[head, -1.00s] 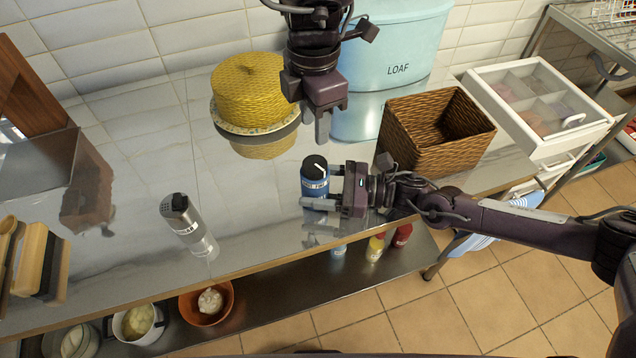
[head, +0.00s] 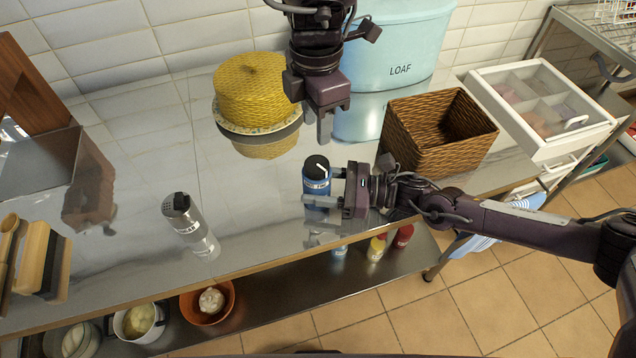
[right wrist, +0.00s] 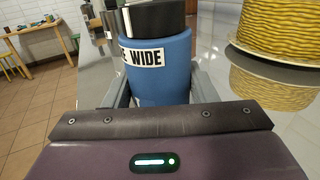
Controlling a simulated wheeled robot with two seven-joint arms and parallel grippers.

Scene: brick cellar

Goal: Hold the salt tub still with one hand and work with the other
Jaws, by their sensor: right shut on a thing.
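The salt tub, a blue cylinder with a black lid and a white line on top (head: 317,187), stands upright on the shiny counter. In the right wrist view the blue tub (right wrist: 160,75) has a white label partly reading "WIDE". My right gripper (head: 322,187) comes in from the right and is shut on the tub, one finger on each side. My left gripper (head: 323,125) points down behind and above the tub, apart from it. Whether its fingers are open or shut does not show clearly.
A yellow woven cake cover (head: 250,92), a pale blue LOAF bin (head: 400,70) and a wicker basket (head: 420,150) stand behind. A white compartment box (head: 545,140) is at right. A steel shaker (head: 184,215) stands at left. Counter between shaker and tub is clear.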

